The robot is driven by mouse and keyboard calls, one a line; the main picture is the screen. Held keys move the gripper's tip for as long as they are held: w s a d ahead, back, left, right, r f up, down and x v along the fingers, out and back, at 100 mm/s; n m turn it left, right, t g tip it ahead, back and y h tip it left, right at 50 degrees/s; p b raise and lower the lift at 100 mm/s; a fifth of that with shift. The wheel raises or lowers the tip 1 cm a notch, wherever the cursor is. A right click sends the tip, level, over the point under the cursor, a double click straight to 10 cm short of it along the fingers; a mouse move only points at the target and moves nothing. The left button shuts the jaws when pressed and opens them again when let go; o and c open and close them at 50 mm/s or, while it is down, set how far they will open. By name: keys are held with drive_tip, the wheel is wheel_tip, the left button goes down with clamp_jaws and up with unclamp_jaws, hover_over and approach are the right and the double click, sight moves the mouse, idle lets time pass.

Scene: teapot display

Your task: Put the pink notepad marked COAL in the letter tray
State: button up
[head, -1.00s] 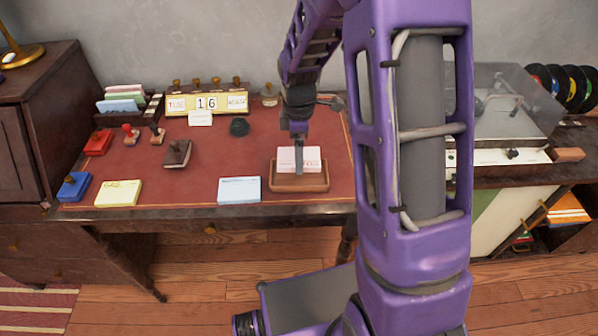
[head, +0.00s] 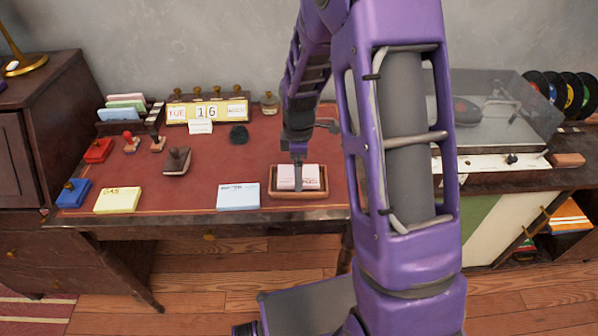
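The pink notepad (head: 312,176) lies in the brown letter tray (head: 272,190) near the front right of the desk. It looks flat and inside the tray's rim. Its red lettering is too small to read here. My gripper (head: 299,185) points down from above, with a thin dark finger in front of the middle of the pad. The finger overlaps the pad in the picture. A second finger cannot be made out, so I cannot tell whether the gripper still grips the pad.
A blue pad (head: 238,197) lies just left of the tray, and a yellow pad (head: 118,200) farther left. A stamp (head: 177,161) and a dark round object (head: 239,134) stand behind them. The red desktop (head: 225,165) between is clear. My arm hides the desk's right end.

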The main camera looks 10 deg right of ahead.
drive_tip(key=f, duration=0.1)
drive_tip(key=s+f, duration=0.1)
drive_tip(key=f, duration=0.1)
drive_tip(key=o, duration=1.3)
drive_tip(key=shift+f, duration=0.1)
drive_tip(key=r+p, duration=0.1)
drive_tip(key=r, duration=0.3)
drive_tip(key=r+p, duration=0.1)
drive_tip(key=r, duration=0.4)
drive_tip(key=w+r+p, duration=0.1)
drive_tip(key=r, duration=0.3)
drive_tip(key=shift+r, duration=0.3)
